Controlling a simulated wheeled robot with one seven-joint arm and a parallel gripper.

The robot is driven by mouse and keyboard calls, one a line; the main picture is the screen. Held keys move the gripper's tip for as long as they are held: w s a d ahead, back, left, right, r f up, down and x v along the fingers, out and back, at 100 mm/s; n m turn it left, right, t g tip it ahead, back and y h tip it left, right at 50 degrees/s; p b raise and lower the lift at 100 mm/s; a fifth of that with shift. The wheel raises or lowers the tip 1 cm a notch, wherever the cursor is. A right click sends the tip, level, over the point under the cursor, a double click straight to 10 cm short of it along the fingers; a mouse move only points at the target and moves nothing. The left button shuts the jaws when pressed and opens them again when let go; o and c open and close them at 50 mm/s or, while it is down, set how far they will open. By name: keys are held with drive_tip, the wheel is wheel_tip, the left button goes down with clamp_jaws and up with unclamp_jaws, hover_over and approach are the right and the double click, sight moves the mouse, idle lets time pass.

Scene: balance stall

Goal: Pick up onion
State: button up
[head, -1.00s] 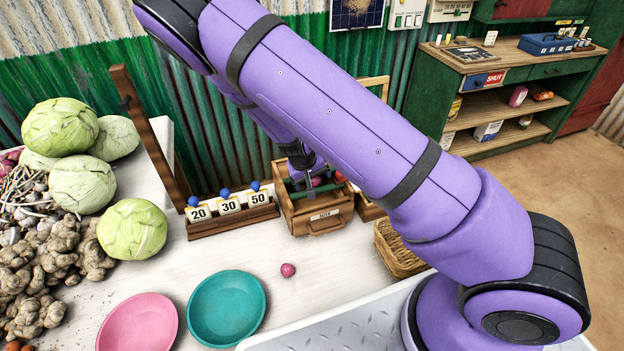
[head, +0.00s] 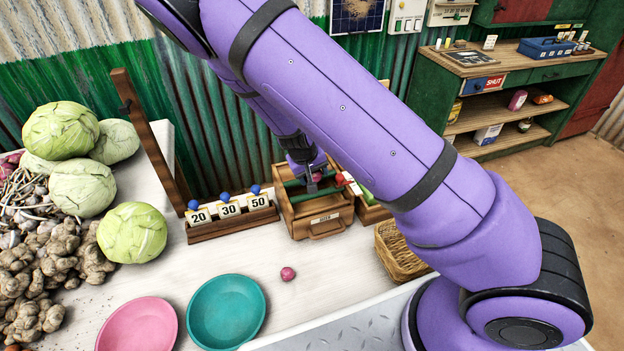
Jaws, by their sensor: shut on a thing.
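My gripper (head: 313,184) hangs at the open wooden box (head: 326,225) behind the table's middle. It is shut on a small pinkish-red onion (head: 316,177), partly hidden by the fingers. I cannot tell whether the onion is clear of the box. Another small pink onion (head: 288,273) lies alone on the white table in front of the box.
Pink (head: 140,330) and teal (head: 226,312) plates lie at the front. A rack of number cards (head: 231,212) stands left of the box. A wicker basket (head: 398,256) is to the right. Cabbages (head: 131,232) and ginger (head: 50,260) fill the left side.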

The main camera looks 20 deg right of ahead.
drive_tip(key=s+r, duration=0.1)
drive_tip(key=s, duration=1.4)
drive_tip(key=shift+s, duration=0.25)
drive_tip(key=shift+w+r, duration=0.1)
